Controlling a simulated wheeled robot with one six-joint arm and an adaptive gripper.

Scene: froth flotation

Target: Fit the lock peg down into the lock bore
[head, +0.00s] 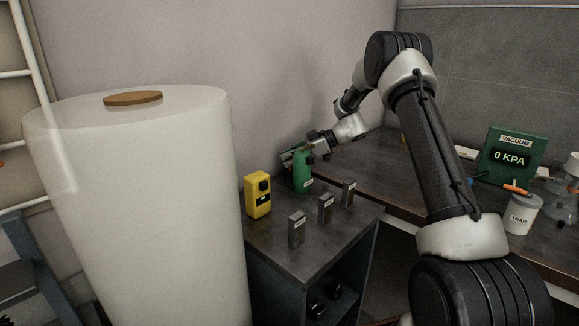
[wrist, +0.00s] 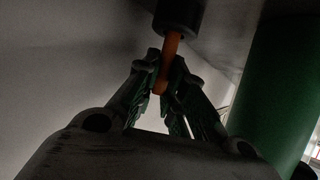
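In the wrist view, the fingertips of my gripper (wrist: 166,76) come together on both sides of a thin orange rod (wrist: 173,46), which I take to be the lock peg. A dark cylindrical piece (wrist: 178,14) is at the rod's upper end in that picture. In the head view, my gripper (head: 311,147) is beside the top of a green cylinder (head: 302,172) standing on a small dark cabinet. The green cylinder also fills the right of the wrist view (wrist: 273,95). I cannot make out the lock bore. The peg is hidden or too small to tell in the head view.
A yellow device (head: 258,194) and three small metal blocks (head: 297,229) stand on the cabinet top (head: 275,257). A large white tank (head: 140,200) rises at the left. On the right bench are a green vacuum display (head: 511,155) reading 0 KPA and a trap jar (head: 522,215).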

